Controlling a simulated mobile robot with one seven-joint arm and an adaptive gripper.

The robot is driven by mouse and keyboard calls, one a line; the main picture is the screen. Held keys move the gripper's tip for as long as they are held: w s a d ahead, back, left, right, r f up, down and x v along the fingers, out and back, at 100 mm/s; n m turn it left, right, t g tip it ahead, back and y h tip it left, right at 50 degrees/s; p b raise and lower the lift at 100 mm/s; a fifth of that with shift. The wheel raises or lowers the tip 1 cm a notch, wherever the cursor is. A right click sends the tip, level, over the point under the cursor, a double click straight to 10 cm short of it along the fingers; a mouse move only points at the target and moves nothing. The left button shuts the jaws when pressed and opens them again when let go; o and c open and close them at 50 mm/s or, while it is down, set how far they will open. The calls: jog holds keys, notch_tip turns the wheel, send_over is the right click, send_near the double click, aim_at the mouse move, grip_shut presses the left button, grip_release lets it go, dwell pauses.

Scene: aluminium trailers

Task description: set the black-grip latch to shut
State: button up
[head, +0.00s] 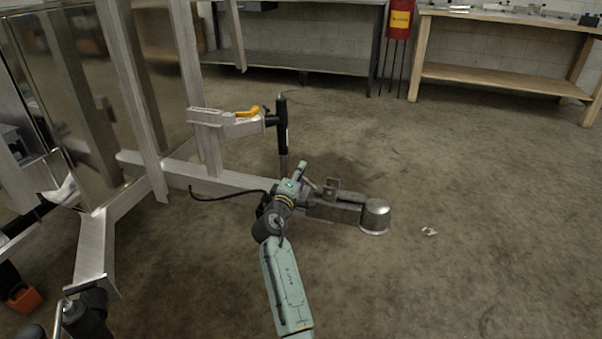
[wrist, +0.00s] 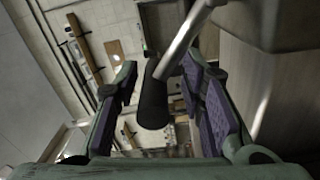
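The latch's black grip (wrist: 154,103) hangs on a bare metal rod (wrist: 184,40) in the wrist view. My gripper (wrist: 160,100) is open, with its purple-padded fingers on either side of the black grip. A gap shows between the left finger and the grip; the right finger is closer, and I cannot tell whether it touches. The black grip is hidden there behind my gripper and wrist.
The trailer's aluminium frame (head: 215,182) stands at left. A black upright jack (head: 282,130) rises just behind my gripper, beside a yellow-handled bracket (head: 235,120). A black cable (head: 225,195) hangs nearby. The floor to the right is mostly clear, with a small crumpled scrap (head: 429,232).

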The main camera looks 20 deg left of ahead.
jog(key=s, duration=0.6)
jog(key=shift+f, duration=0.1)
